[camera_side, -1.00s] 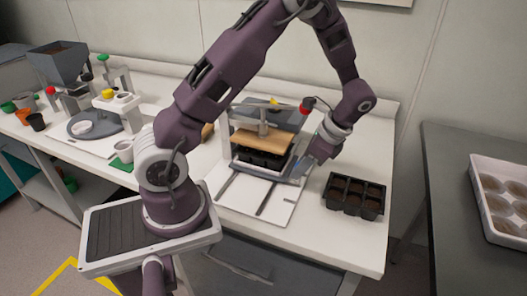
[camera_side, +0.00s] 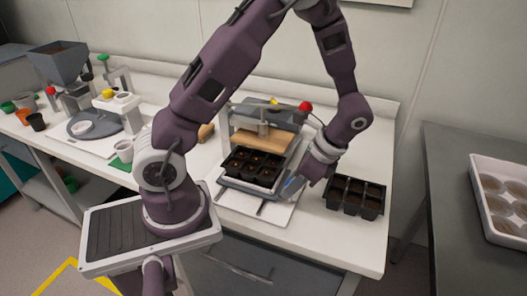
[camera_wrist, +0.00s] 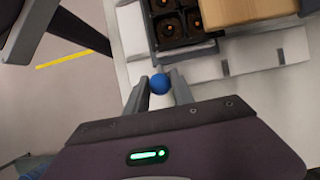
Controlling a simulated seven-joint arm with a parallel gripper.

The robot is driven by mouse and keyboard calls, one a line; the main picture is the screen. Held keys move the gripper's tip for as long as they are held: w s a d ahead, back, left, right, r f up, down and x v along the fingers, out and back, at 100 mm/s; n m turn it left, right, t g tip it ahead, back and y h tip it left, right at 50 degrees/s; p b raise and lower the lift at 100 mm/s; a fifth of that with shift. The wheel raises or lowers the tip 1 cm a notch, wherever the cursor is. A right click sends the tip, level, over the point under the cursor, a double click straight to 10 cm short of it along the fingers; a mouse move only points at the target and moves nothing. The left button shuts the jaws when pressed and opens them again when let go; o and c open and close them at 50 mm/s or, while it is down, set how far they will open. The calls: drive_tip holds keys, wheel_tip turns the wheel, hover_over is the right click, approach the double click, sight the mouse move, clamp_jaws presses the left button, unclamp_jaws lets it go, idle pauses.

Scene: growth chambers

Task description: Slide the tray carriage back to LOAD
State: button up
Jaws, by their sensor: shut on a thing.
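The tray carriage (camera_side: 240,188) is a grey sliding plate on rails, carrying a black cell tray (camera_side: 254,165) with dark soil in its cells. It stands partly forward of the press frame (camera_side: 227,133), and its front edge shows in the wrist view (camera_wrist: 190,52). A wooden press plate (camera_side: 266,141) is above and behind the tray; it also shows in the wrist view (camera_wrist: 250,9). My gripper (camera_side: 290,186) is at the carriage's right front corner. In the wrist view its fingers (camera_wrist: 159,85) are shut on a blue ball knob (camera_wrist: 160,83).
A second black cell tray (camera_side: 355,196) with soil stands on the bench close to the right of my gripper. A red knob (camera_side: 306,106) tops the press lever at the back. The white base plate (camera_side: 275,213) is bare in front of the carriage.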

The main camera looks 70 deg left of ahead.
sight(285, 219)
drive_tip(key=shift+s+d, duration=1.6)
drive_tip(key=shift+d, duration=0.05)
drive_tip(key=o, duration=0.9)
wheel_tip(285, 219, up, 8)
